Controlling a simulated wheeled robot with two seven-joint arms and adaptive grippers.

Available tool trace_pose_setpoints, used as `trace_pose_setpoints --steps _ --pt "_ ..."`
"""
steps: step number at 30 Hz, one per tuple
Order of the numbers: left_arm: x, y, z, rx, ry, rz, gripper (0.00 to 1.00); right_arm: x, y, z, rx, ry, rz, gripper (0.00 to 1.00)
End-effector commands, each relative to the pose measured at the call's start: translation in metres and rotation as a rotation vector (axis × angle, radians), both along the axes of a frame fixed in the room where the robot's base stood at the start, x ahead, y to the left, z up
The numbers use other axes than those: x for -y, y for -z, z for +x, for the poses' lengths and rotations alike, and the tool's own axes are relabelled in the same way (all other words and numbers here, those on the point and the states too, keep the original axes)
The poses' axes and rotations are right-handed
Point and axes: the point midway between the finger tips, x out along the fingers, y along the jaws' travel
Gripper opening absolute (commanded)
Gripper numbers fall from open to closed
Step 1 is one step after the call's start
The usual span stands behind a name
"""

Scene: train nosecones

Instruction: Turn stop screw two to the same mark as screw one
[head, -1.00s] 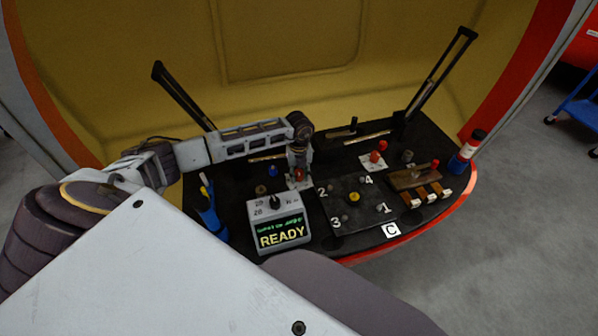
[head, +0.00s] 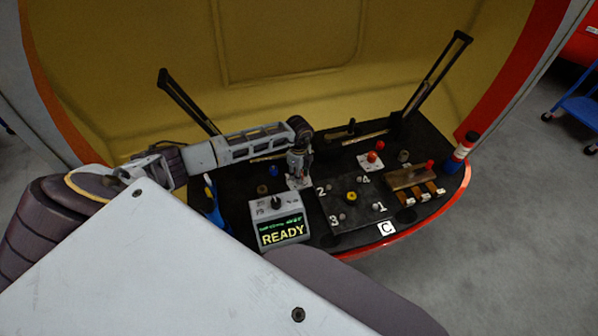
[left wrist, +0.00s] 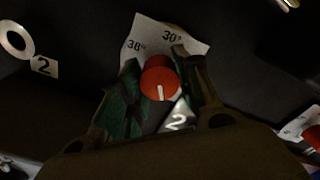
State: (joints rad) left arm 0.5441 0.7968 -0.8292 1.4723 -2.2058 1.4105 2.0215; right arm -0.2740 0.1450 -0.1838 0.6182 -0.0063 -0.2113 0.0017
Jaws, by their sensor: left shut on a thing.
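Stop screw two is a red round knob (left wrist: 159,84) with a white pointer line, on a white scale plate (left wrist: 140,35) with printed numbers and a "2" label. In the left wrist view its pointer line runs down toward the "2". My left gripper (left wrist: 163,90) has its fingers on both sides of the knob and is shut on it. In the head view the left gripper (head: 298,180) points down over the plate and hides most of the knob. Another red knob on a white plate (left wrist: 305,130) is cut off at the right; I cannot read its mark. My right gripper is not in view.
A grey box (head: 278,222) with a dial and a READY screen stands in front of the left gripper. A black plate (head: 335,205) numbered 1 to 4 lies to its right. Red knobs (head: 372,157), a brown block (head: 408,178) and a blue bottle (head: 463,152) stand farther right.

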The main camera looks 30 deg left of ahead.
Motion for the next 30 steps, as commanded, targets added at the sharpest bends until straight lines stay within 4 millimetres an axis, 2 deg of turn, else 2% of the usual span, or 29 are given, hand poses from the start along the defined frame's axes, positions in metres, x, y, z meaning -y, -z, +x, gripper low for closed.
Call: trace_pose_setpoints --steps 8,21,22,26,30 --pt "0.0 -0.0014 0.001 0.002 -0.084 -0.001 0.09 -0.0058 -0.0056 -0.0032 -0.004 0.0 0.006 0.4" --pt "0.0 -0.0009 0.0012 0.002 -0.094 -0.001 0.09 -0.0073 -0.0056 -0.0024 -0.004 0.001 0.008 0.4" --pt "0.0 -0.0009 0.0012 0.002 -0.094 -0.001 0.37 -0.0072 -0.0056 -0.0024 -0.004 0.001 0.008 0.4" --pt "0.0 -0.0007 0.001 0.002 -0.094 -0.001 0.53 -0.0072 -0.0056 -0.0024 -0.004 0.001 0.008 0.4" --pt "0.0 -0.0004 0.0006 0.001 -0.093 -0.001 0.55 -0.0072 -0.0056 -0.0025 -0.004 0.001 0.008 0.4"
